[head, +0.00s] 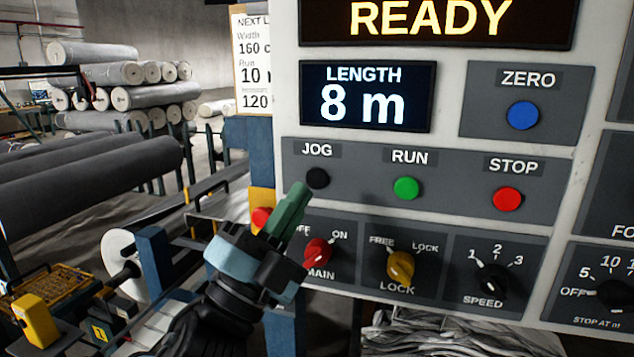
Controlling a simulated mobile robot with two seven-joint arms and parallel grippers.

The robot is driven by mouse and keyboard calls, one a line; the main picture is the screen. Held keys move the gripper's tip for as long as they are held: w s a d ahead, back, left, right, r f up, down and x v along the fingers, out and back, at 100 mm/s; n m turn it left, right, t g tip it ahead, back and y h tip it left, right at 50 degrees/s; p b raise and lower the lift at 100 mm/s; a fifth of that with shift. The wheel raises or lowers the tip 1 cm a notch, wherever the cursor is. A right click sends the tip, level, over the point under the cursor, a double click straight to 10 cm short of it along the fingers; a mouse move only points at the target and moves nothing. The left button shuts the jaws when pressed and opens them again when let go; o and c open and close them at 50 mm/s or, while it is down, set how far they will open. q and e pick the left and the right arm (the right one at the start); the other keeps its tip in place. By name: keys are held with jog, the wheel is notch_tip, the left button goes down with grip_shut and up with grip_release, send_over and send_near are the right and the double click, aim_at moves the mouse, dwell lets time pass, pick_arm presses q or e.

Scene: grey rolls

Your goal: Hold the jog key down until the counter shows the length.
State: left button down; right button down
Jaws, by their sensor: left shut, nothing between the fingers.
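The control panel (450,140) fills the right side of the head view. The black jog key (318,177) sits under the label JOG, left of the green RUN key (405,188). My left gripper (298,192) has green fingers, shut and empty. Its tips reach up to the lower left edge of the jog key and overlap it in the picture; I cannot tell whether they touch or press it. My right gripper is not in view.
A paper sheet (254,75) left of the panel shows "Run 10" and "Width 160", partly cut off. The READY display (430,18), red STOP key (507,199), red MAIN knob (318,251) and yellow LOCK knob (400,265) are near. Grey rolls (90,180) lie at left.

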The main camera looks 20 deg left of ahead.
aim_at(319, 170)
pick_arm(q)
jog(key=shift+w+d, duration=0.1)
jog(key=shift+w, duration=1.4)
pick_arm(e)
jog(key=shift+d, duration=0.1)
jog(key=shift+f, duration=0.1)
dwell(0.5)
pick_arm(q)
jog(key=shift+w, duration=0.85)
dwell(0.9)
jog(key=shift+s, duration=0.1)
dwell(0.7)
jog(key=shift+s, duration=0.75)
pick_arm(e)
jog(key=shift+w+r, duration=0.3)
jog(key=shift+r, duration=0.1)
